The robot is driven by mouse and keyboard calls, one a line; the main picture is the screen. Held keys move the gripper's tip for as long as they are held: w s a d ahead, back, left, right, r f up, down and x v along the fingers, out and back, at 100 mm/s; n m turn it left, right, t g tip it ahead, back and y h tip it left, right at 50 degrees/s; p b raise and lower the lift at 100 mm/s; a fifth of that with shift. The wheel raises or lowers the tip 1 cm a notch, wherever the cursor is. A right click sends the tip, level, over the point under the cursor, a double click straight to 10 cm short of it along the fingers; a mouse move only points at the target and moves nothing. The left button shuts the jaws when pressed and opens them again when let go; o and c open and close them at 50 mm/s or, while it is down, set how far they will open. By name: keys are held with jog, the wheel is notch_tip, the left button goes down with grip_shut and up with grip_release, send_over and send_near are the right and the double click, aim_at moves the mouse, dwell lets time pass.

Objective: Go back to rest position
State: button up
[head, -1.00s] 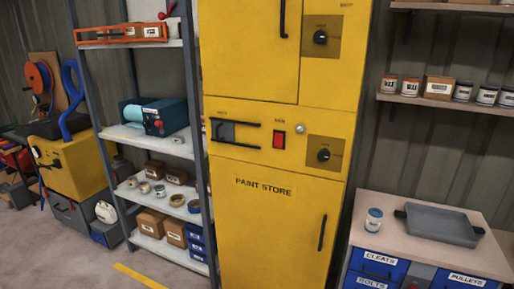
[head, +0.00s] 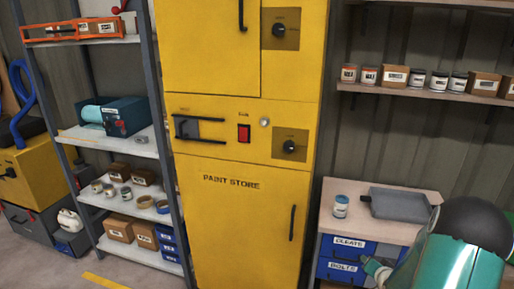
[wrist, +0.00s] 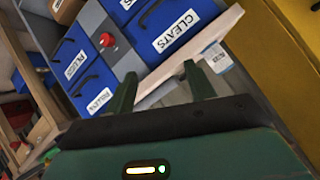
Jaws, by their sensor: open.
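My gripper (wrist: 157,76) is open and empty in the wrist view, its two green fingers apart in front of the workbench with blue drawers (wrist: 178,25). In the head view my green and black arm fills the lower right corner, with a green tip of my gripper (head: 376,268) in front of the drawers labelled CLEATS and BOLTS. A small jar with a blue-grey lid (head: 340,206) stands upright on the bench top (head: 335,189), apart from my gripper. In the wrist view part of a jar (wrist: 217,60) shows just beyond the right finger.
A grey tray (head: 400,205) lies on the bench beside the jar. The tall yellow PAINT STORE cabinet (head: 235,225) stands left of the bench, its doors shut. A shelf rack (head: 120,205) stands further left. A wall shelf (head: 430,95) with cans and boxes hangs above the bench.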

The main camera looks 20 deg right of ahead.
jog(key=a+r+n+g, duration=0.2)
jog(key=a+r+n, duration=0.3)
jog(key=a+r, duration=1.6)
jog(key=s+a+r+n+g+y, duration=0.1)
jog(key=s+a+r+n+y, duration=0.1)
jog(key=s+a, duration=0.7)
jog(key=s+a+r+n+g+y, duration=0.1)
jog(key=s+a+r+n+y, duration=0.1)
jog(key=s+a+r, duration=0.5)
jog(key=s+a+n, duration=0.1)
jog(key=s+a, duration=0.2)
jog(key=shift+r+n+g, duration=0.15)
jog(key=shift+n+g, duration=0.25)
jog(key=shift+d, duration=0.1)
jog(key=c, duration=0.4)
jog(key=shift+d, duration=0.1)
jog(key=shift+d, duration=0.1)
